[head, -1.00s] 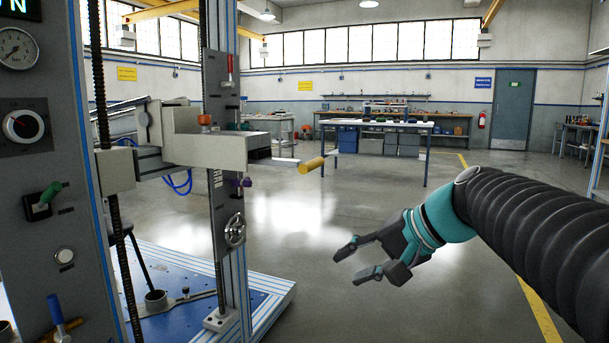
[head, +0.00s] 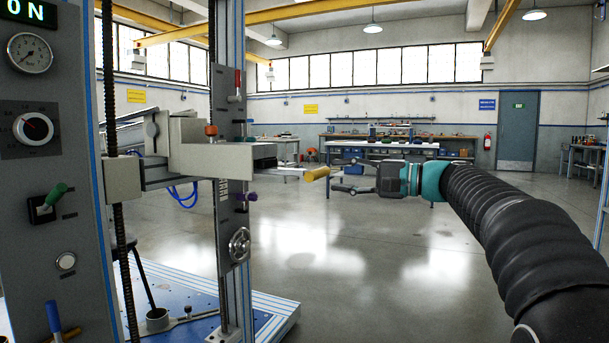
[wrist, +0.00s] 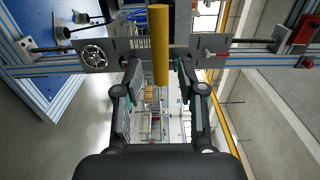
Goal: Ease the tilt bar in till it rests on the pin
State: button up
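The tilt bar shows as a pale rod (head: 290,167) with a yellow grip (head: 316,173), sticking out to the right from the machine's grey head (head: 210,158). My gripper (head: 338,174) is open and empty, just right of the grip's free end and level with it. In the wrist view the yellow grip (wrist: 160,45) lies between the lines of my two open fingers (wrist: 160,68), with a gap on each side; I see no contact. A purple knob (head: 246,197) sits on the column below the bar. I cannot make out the pin for sure.
The upright column (head: 230,120) carries a red-handled lever (head: 236,88) and a handwheel (head: 239,245). A control panel (head: 45,150) with gauge and green lever stands at left. The floor around my arm is open; workbenches (head: 380,150) are far back.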

aim_at(304, 173)
jog(key=x, duration=0.9)
jog(key=shift+a, duration=0.1)
grip_shut()
